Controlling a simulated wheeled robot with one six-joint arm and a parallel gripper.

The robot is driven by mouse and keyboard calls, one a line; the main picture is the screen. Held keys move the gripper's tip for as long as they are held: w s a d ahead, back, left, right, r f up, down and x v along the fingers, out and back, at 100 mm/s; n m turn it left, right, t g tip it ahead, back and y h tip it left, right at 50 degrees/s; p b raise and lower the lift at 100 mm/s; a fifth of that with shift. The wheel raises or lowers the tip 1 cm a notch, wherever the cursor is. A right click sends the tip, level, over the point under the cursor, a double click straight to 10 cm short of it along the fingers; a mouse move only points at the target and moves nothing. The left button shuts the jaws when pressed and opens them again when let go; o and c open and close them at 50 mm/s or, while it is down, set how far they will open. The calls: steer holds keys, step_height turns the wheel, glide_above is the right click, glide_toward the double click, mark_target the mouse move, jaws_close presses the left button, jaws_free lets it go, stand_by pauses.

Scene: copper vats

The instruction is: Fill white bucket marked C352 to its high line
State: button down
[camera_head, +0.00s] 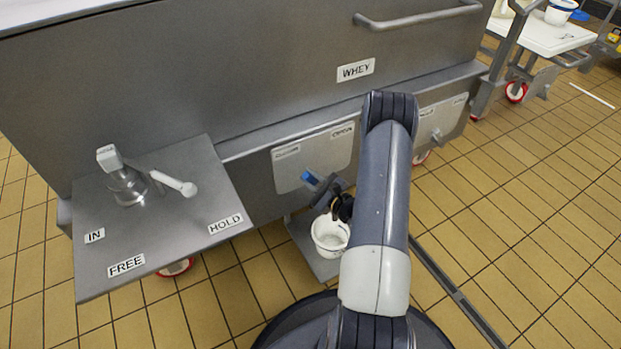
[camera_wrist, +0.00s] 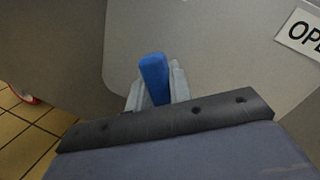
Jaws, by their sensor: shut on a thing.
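My gripper (camera_head: 318,183) is just above the bucket, at the vat's front plate. It is shut on a blue handle (camera_head: 309,177); the handle also shows between the fingers in the wrist view (camera_wrist: 153,80). An OPEN label (camera_wrist: 303,33) is to the right of the handle.
The vat (camera_head: 250,70) carries a WHEY label (camera_head: 356,71). A steel side panel (camera_head: 150,225) at left has a lever (camera_head: 175,183) and IN, FREE and HOLD labels. A second plate (camera_head: 440,118) is at right. A trolley (camera_head: 545,38) stands farther back; floor at right is clear.

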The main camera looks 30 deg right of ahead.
steer(key=d+m, duration=0.1)
steer(key=m, duration=0.1)
steer(key=d+r+m+t, duration=0.1)
steer(key=m, duration=0.1)
steer(key=shift+d+b, duration=0.2)
steer(key=shift+b, duration=0.2)
steer(key=shift+d+r+m+t+h, duration=0.15)
steer(key=shift+d+m, duration=0.25)
steer(key=shift+m, duration=0.35)
steer(key=shift+d+f+m+t+h, duration=0.1)
steer(key=shift+d+m+t, duration=0.1)
steer(key=shift+d+m, duration=0.35)
steer(key=shift+d+r+m+t+h, duration=0.15)
steer(key=shift+d+m, duration=0.1)
steer(key=shift+m, duration=0.65)
steer(key=shift+f, duration=0.1)
steer(key=c, duration=1.3)
jaws_free()
steer(key=p+v, duration=0.2)
steer(key=v, duration=0.8)
steer(key=shift+s+d, duration=0.1)
steer(key=shift+s, duration=0.3)
